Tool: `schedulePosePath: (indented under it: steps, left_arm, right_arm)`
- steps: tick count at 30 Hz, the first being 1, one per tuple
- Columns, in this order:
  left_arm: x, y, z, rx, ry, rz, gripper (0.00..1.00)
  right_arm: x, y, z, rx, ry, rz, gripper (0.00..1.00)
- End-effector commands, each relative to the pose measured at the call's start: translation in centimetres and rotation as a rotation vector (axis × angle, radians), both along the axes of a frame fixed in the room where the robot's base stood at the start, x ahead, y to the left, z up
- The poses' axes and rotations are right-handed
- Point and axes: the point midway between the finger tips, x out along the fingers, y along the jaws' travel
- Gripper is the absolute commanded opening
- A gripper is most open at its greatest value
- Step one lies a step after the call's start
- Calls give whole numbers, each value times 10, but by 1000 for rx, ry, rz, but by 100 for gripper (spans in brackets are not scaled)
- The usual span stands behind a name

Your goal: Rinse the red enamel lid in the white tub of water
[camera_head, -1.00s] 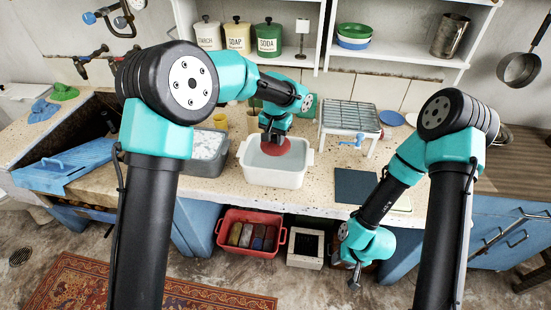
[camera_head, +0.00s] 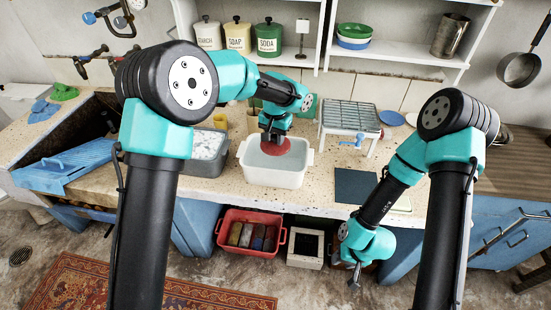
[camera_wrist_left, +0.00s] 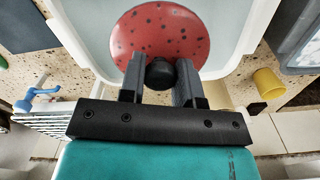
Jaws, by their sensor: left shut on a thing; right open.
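The red enamel lid (camera_head: 277,147) is at the white tub (camera_head: 274,177), within its rim near the back side. In the left wrist view the lid (camera_wrist_left: 160,32) is a red disc with dark specks and a black knob (camera_wrist_left: 160,73). My left gripper (camera_head: 274,137) is shut on the knob, with one finger on each side; it also shows in the left wrist view (camera_wrist_left: 160,85). I cannot tell whether the lid touches the water. My right gripper (camera_head: 355,279) is open and empty, hanging low in front of the counter.
A grey basin (camera_head: 205,155) stands left of the tub. A wire rack (camera_head: 350,117) with a blue tap or handle stands to the right. A dark mat (camera_head: 355,186) lies on the counter (camera_head: 325,168). A red crate (camera_head: 252,232) sits below.

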Motion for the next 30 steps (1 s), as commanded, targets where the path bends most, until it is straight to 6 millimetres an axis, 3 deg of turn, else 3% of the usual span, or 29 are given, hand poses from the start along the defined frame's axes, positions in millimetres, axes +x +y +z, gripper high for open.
schedulePosePath:
  steps: [15, 30]
  left_arm:
    - [0, 0, 37, -1, -2, -1, 6]
    - [0, 0, 39, 0, -1, 0, 6]
  right_arm:
    - [0, 0, 0, 0, 0, 0, 43]
    - [0, 0, 0, 0, 0, 0, 43]
